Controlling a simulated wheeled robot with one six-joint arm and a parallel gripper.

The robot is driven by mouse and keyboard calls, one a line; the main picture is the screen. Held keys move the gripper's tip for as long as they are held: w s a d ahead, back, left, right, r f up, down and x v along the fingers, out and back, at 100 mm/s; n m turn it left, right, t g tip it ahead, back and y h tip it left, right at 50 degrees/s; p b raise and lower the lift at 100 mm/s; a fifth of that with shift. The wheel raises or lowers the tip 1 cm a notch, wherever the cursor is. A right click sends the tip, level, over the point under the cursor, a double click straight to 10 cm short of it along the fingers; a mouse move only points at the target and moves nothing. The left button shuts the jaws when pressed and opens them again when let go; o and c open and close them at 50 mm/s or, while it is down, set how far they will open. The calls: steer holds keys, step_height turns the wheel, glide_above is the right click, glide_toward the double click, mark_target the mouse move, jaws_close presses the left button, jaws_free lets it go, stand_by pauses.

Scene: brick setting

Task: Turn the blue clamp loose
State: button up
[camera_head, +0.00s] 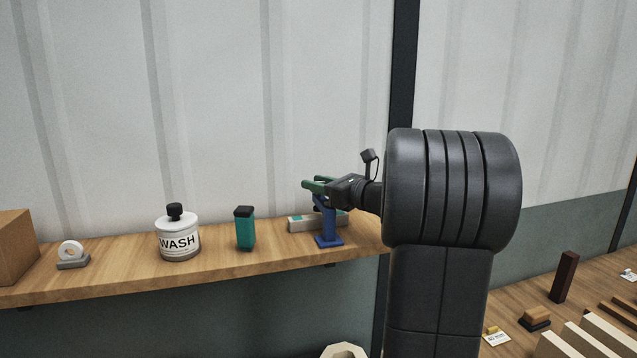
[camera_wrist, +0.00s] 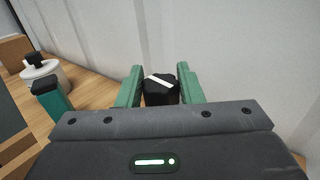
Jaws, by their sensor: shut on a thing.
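The blue clamp (camera_head: 327,234) stands upright on the wooden shelf, near its right end. My gripper (camera_head: 311,186) reaches in from the right at the clamp's top, its green fingers level with it. In the wrist view, my gripper (camera_wrist: 160,78) has one finger on each side of a black knob with a white stripe (camera_wrist: 160,90), and is shut on it. The clamp's blue body is hidden below the gripper in that view. In the head view, the fingers and wrist cover the knob.
A pale grey block (camera_head: 301,224) lies just behind the clamp. Left along the shelf (camera_head: 215,271) stand a teal bottle (camera_head: 245,231), a white WASH jar (camera_head: 178,240), a white roll on a grey base (camera_head: 71,252) and a brown box (camera_head: 14,246). A wall rises behind.

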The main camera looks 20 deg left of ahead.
steer(key=shift+n+g+p, duration=0.5)
steer(key=shift+n+g, duration=0.1)
steer(key=shift+g, duration=0.3)
steer(key=o, duration=1)
steer(key=shift+c, duration=0.2)
steer(key=s+d+b, duration=0.2)
steer(key=d+b, duration=0.1)
steer(key=d, duration=1)
steer(key=shift+s+d+b, duration=0.3)
steer(key=shift+s, duration=0.05)
